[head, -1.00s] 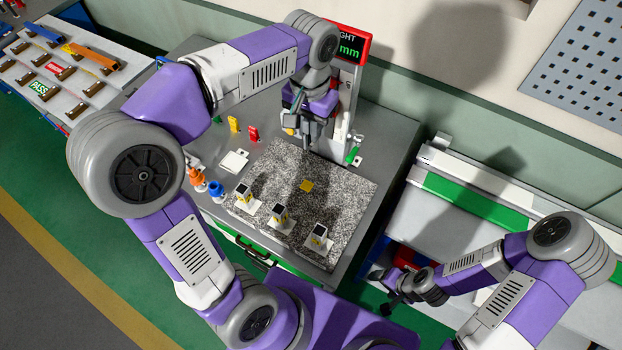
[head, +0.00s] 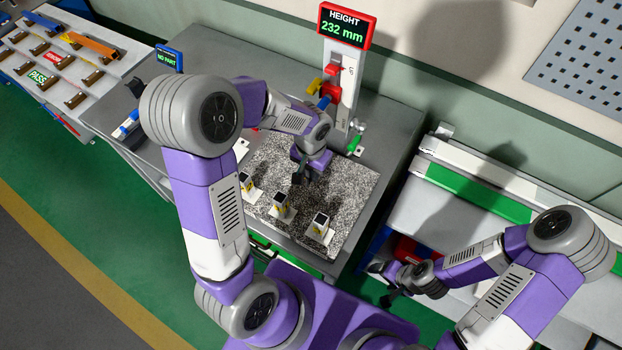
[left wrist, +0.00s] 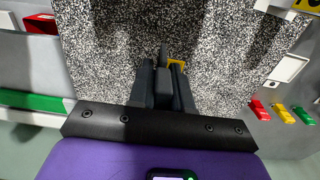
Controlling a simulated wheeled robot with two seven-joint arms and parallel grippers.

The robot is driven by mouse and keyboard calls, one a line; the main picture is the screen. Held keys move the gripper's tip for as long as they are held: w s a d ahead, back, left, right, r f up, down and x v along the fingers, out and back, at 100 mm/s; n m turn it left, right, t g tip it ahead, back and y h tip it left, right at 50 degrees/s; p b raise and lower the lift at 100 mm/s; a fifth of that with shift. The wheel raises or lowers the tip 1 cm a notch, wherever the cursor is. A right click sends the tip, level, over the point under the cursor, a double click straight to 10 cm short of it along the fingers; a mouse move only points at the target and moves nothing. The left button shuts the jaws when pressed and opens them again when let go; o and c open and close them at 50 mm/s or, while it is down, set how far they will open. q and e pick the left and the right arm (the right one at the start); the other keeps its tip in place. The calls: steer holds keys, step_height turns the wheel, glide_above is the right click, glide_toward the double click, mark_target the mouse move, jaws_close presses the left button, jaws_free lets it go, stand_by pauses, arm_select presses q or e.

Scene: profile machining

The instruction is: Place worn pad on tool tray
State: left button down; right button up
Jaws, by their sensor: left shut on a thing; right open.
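My left gripper (head: 303,172) points down over the speckled granite plate (head: 345,185). In the left wrist view its fingers (left wrist: 163,85) are shut on a small dark grey piece (left wrist: 163,56), which I take to be the worn pad; the fingers hide most of it. A yellow square (left wrist: 177,63) shows on the plate just beyond the fingertips. A flat white tray-like piece (left wrist: 288,68) lies beside the plate, mostly hidden by my left arm in the head view (head: 241,147); I cannot tell if it is the tool tray. My right gripper (head: 382,280) is open and empty, far off at the right.
Red (left wrist: 260,110), yellow (left wrist: 280,113) and green (left wrist: 303,115) tabs stand nearby. A sloped rack (head: 60,65) is far left.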

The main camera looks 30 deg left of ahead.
arm_select(q)
step_height(320, 180, down, 4)
steer(key=shift+s+r, duration=0.1)
steer(key=shift+r, duration=0.15)
steer(key=shift+f, duration=0.45)
steer(key=shift+f+b, duration=0.2)
steer(key=shift+b, duration=0.15)
steer(key=c, duration=1.1)
jaws_free()
steer(key=shift+r, duration=0.1)
steer(key=shift+o, duration=0.2)
steer(key=shift+r, duration=0.1)
